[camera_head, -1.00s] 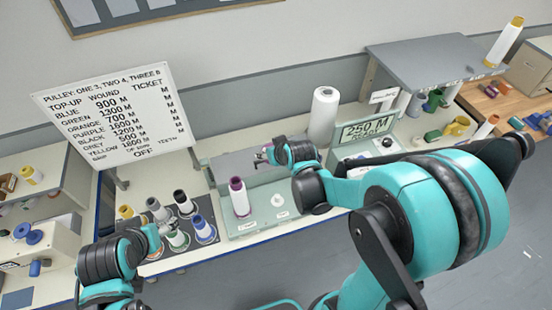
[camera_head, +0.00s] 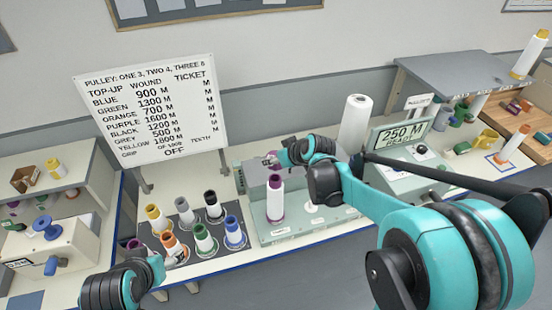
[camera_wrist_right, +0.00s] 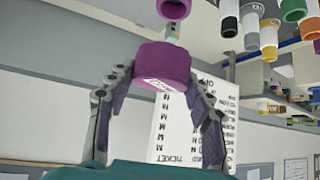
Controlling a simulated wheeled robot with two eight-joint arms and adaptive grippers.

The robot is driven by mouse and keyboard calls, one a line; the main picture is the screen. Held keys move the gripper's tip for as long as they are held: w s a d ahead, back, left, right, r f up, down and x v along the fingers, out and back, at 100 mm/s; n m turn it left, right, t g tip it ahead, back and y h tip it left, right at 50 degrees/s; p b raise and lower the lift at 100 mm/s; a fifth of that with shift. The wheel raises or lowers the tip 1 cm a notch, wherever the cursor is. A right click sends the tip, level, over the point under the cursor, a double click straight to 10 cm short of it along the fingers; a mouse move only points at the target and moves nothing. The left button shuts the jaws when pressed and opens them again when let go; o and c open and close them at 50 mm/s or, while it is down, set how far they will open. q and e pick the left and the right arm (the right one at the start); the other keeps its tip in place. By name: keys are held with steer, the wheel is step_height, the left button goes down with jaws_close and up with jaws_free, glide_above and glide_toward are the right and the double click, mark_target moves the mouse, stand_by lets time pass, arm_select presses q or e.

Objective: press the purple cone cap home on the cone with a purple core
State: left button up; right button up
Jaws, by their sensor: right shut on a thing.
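The cone with a purple core (camera_head: 275,207) stands upright on the pale green station in the head view. Its purple end also shows at the top of the right wrist view (camera_wrist_right: 174,9). My right gripper (camera_head: 271,159) is just above this cone. In the right wrist view its fingers (camera_wrist_right: 157,100) are shut on the purple cone cap (camera_wrist_right: 163,64). A gap shows between cap and cone there; the cap is mostly hidden in the head view. My left gripper (camera_head: 166,263) is low at the left, beside the rack of cones, its jaws unclear.
A dark rack (camera_head: 222,246) holds several cones with coloured cores left of the station. A tall white spool (camera_head: 354,124) and a display reading 250 M READY (camera_head: 401,133) stand to the right. A white printed board (camera_head: 150,110) stands behind the rack.

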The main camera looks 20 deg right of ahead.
mark_target(275, 178)
steer(key=shift+a+f, duration=0.15)
steer(key=shift+f, duration=0.05)
steer(key=shift+f+b, duration=0.25)
steer(key=shift+b, duration=0.25)
step_height(275, 178, down, 5)
steer(key=b, duration=0.4)
steer(key=shift+s+f, duration=0.1)
steer(key=shift+f, duration=1.95)
stand_by(1.6)
steer(key=o, duration=1)
steer(key=shift+o, duration=0.2)
steer(key=shift+r, duration=0.1)
steer(key=v, duration=1.2)
